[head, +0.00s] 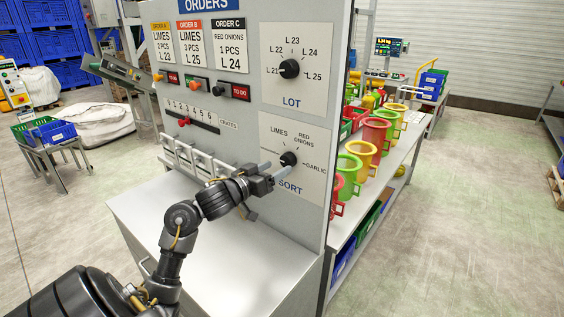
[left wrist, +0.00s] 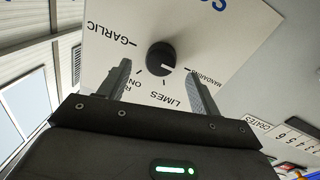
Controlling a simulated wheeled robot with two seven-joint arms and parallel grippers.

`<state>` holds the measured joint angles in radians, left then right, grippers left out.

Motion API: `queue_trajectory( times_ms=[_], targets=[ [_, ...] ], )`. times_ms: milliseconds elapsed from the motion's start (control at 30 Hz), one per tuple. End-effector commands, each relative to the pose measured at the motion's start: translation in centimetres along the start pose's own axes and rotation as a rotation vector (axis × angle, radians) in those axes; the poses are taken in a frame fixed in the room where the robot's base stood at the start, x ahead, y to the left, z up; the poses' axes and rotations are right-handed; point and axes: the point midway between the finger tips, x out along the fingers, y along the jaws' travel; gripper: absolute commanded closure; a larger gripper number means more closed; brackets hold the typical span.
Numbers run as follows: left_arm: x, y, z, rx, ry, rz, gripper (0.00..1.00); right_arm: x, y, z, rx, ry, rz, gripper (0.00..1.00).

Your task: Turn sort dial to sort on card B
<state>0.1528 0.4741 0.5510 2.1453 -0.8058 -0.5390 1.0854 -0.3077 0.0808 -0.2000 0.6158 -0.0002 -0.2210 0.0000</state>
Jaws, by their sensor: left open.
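The sort dial (head: 289,158) is a black knob on a white plate marked SORT, on the grey panel. In the left wrist view the dial (left wrist: 161,56) has a white mark that appears to point toward MANDARINS. LIMES, RED ONIONS and GARLIC are also printed around it. My left gripper (head: 275,170) is open at the dial. In the wrist view its fingers (left wrist: 158,72) stand on either side of the knob, with gaps visible. My right gripper is not in view.
The lot dial (head: 289,68) sits above on the same panel. A crates slider (head: 184,122) and order switches (head: 232,91) are to the left. A grey ledge (head: 200,225) juts out below. Colored buckets (head: 375,137) stand on a shelf at right.

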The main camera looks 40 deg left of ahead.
Motion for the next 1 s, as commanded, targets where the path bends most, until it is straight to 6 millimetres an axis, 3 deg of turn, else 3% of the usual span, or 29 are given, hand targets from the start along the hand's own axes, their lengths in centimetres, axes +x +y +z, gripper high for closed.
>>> queue_trajectory(
  times_ms=[100, 300, 667, 1000],
  targets=[
    [2.0, 0.0, -0.2, -0.004, 0.001, 0.0, 0.36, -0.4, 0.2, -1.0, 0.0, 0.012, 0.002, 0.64],
    [4.0, -0.1, 0.0, -0.003, 0.0, -0.002, 0.36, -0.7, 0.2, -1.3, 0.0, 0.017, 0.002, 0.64],
    [4.3, -0.1, 0.0, 0.001, 0.0, -0.003, 0.36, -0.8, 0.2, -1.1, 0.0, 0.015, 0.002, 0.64],
    [4.3, -0.2, 0.0, 0.0, 0.0, -0.004, 0.81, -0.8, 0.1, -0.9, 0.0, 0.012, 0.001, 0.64]
  ],
)
